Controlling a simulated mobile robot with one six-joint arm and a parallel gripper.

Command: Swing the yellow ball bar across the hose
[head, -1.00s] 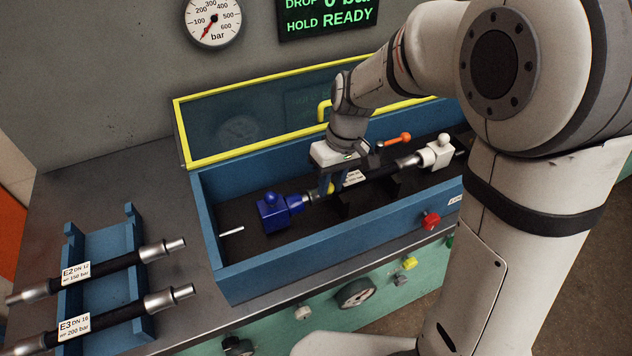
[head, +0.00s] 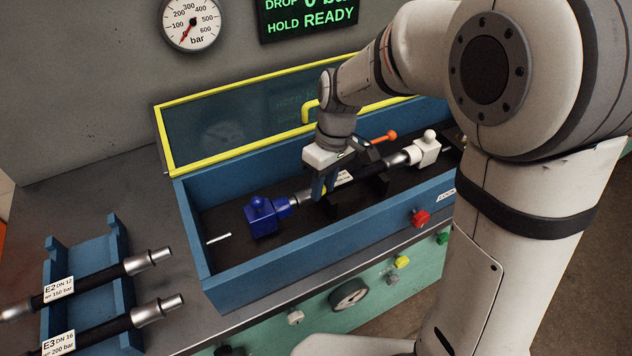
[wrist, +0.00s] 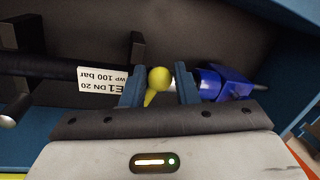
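The yellow ball (wrist: 160,78) on its short yellow bar shows between my gripper's two blue fingers in the wrist view. My gripper (wrist: 160,84) is open, with a finger on each side of the ball and small gaps visible. In the head view my gripper (head: 321,187) is down inside the blue trough, and the fingers hide most of the ball. The black hose E1 (head: 367,169), with its white label (wrist: 101,81), lies along the trough between the dark blue block (head: 262,217) and the white block (head: 425,150).
An orange-tipped lever (head: 385,138) stands behind the hose. The blue trough (head: 330,236) has a raised yellow-framed clear lid (head: 235,130) at its back. Hoses E2 (head: 95,279) and E3 (head: 100,333) lie on a blue rack at left. A red knob (head: 420,218) is on the front.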

